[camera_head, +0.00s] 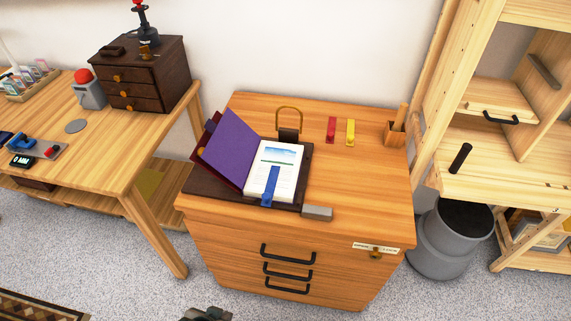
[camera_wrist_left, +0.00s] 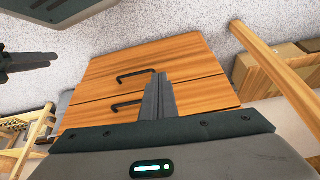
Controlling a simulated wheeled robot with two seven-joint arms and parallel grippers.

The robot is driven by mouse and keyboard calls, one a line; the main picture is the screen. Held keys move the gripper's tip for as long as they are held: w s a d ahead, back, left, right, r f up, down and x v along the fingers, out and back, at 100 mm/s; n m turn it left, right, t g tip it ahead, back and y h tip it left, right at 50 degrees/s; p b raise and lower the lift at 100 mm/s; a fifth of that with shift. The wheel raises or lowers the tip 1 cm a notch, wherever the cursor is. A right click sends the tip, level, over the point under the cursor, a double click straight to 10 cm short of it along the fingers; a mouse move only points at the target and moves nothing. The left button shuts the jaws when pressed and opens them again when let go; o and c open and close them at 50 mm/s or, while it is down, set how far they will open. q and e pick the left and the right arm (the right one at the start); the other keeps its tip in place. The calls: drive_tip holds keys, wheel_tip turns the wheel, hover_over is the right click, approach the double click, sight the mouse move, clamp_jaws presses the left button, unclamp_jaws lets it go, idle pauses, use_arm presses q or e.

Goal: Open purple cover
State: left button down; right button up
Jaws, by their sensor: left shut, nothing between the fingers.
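The purple cover (camera_head: 229,148) belongs to a book on top of the wooden cabinet in the head view. It is swung up and leans to the left, standing open beside the white pages (camera_head: 275,174). A blue ribbon (camera_head: 271,187) hangs over the pages. My left gripper (camera_head: 207,314) shows only partly at the bottom edge of the head view, well in front of and below the book. In the left wrist view its fingers (camera_wrist_left: 158,97) are together with nothing between them, against a background of drawers. A dark gripper part, apparently my right one (camera_wrist_left: 27,61), shows at the left there; its jaws are unclear.
The cabinet (camera_head: 365,190) has black drawer handles (camera_head: 288,254) on its front. A grey block (camera_head: 317,213), red clip (camera_head: 331,129), yellow clip (camera_head: 350,132) and wooden cup (camera_head: 394,133) sit on top. A table (camera_head: 122,150) stands left; a grey bin (camera_head: 438,255) stands right.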

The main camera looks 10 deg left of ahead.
use_arm(q)
drive_tip(key=s+d+f+t, duration=0.1)
drive_tip(key=d+f, duration=0.1)
drive_tip(key=f, duration=0.8)
drive_tip(key=s+d+f+t+h, duration=0.1)
drive_tip(key=d+f, duration=0.1)
drive_tip(key=f, duration=0.8)
drive_tip(key=shift+s+f+t, duration=0.15)
drive_tip(key=shift+f+t, duration=0.15)
drive_tip(key=shift+t, duration=0.1)
